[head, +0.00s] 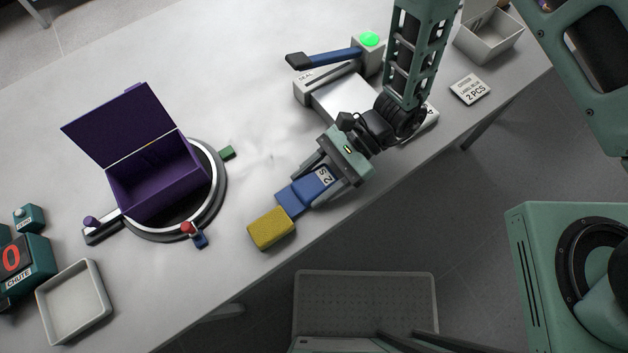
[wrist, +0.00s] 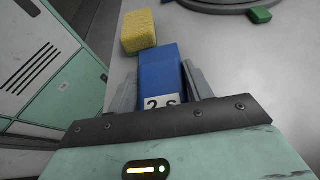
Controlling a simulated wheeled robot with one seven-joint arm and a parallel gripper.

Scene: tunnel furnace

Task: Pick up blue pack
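The blue pack (head: 290,199) is a box with a white label reading "2 S", near the front edge of the table. My gripper (head: 317,186) comes down over it from the upper right. In the wrist view the pack (wrist: 158,72) sits between the two fingers of my gripper (wrist: 162,85), its label nearest the palm. A finger lies close along each side. I cannot tell whether both fingers press on it or whether it is off the table.
A yellow block (head: 271,229) lies right beside the pack's far end. A purple open box (head: 157,180) stands on a round turntable (head: 217,190) to the left. A sealer with a blue lever (head: 322,58) stands behind my gripper. A pale tray (head: 74,302) is at lower left.

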